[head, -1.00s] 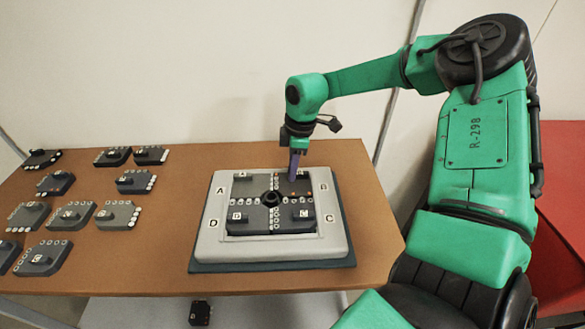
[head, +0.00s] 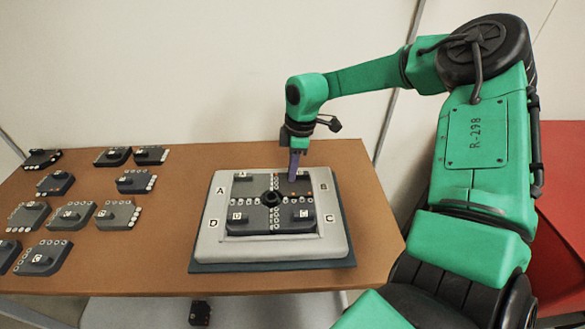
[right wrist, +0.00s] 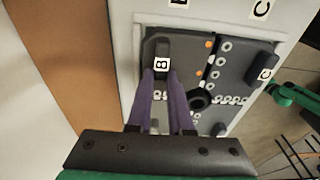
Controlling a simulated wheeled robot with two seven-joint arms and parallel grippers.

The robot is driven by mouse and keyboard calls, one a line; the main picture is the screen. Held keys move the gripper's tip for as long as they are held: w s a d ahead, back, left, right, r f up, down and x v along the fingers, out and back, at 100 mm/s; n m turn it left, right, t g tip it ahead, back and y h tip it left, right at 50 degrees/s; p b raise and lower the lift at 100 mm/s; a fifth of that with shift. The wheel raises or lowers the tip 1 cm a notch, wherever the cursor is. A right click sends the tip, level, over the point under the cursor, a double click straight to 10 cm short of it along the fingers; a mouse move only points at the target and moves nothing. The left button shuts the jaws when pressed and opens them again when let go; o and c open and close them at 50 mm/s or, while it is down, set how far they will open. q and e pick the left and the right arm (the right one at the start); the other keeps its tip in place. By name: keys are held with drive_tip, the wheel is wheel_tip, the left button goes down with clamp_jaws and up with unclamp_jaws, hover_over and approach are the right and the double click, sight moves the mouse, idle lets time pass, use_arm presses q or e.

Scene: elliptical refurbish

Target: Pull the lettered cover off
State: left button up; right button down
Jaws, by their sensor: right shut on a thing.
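A pale grey square frame (head: 212,245) with letters A, B, C and D at its corners sits on the table. It holds dark grey quarter covers around a black round hub (head: 271,198). The B cover (right wrist: 188,58) has a raised handle lettered B (right wrist: 162,47) and orange dots along one edge. My right gripper (head: 293,176) points down on it, its purple fingers (right wrist: 165,73) shut on the handle. The cover appears seated in the frame. The C cover (right wrist: 240,72) lies beside it. My left gripper is not in view.
Several loose dark lettered pieces, such as one (head: 118,213) and another (head: 44,257), lie on the left of the brown table (head: 160,260). A small dark object (head: 200,312) is below the table's front edge. A red surface (head: 560,230) is at right.

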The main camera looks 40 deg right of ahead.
drive_tip(key=shift+r, duration=0.15)
idle(0.5)
wheel_tip(320, 180, up, 17)
drive_tip(key=p, duration=1)
idle(0.5)
